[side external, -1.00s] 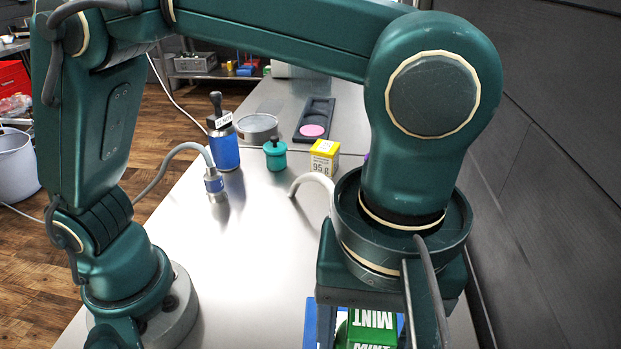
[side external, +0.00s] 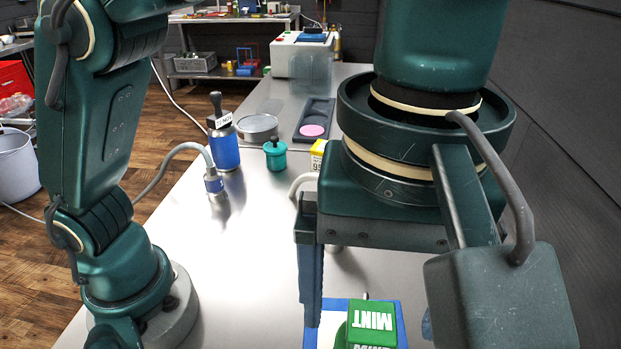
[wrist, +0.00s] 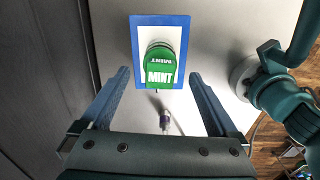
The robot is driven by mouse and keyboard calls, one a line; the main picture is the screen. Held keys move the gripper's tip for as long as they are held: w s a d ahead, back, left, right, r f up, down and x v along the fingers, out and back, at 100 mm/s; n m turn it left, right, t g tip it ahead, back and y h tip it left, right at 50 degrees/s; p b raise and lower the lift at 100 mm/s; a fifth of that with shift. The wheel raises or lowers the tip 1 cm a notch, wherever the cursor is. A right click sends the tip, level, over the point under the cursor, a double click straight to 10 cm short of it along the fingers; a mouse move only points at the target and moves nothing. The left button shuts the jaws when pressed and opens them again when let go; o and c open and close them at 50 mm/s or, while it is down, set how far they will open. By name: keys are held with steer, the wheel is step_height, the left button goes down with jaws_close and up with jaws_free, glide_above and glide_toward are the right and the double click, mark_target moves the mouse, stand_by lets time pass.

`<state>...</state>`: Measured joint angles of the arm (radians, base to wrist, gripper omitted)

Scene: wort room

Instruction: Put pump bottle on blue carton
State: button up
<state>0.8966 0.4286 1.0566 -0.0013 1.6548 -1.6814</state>
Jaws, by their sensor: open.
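The green object marked MINT, which I take as the pump bottle (side external: 372,322), sits on the blue-edged carton (side external: 402,328) with a white top panel. The wrist view shows the green bottle (wrist: 160,70) from above, inside the carton's blue border (wrist: 183,21). It looks upright, but its foot is cut off or hidden. My gripper (wrist: 158,88) is open and empty, with its fingers apart on either side and above the bottle. In the side view the left finger (side external: 311,285) hangs clear of the bottle.
A blue bottle with a black top (side external: 224,150), a teal pot (side external: 275,155), a yellow box (side external: 318,152) and a dark tray (side external: 314,120) stand farther along the bench. A hose with a metal connector (side external: 214,187) is nearby. A dark wall (side external: 580,150) borders the right.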

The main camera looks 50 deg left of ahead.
steer(key=shift+r, duration=0.9)
steer(key=shift+w+a+r, duration=0.15)
steer(key=shift+a+r, duration=0.1)
steer(key=w+a+f+m+t+h, duration=0.15)
steer(key=a+m+t, duration=0.35)
steer(key=a, duration=1.1)
steer(key=s+a+f+m+y, duration=0.1)
steer(key=s+a+f+m, duration=0.1)
steer(key=a+f+m, duration=0.2)
steer(key=shift+a+f+t, duration=0.3)
steer(key=shift+a+f, duration=0.1)
steer(key=shift+a, duration=0.6)
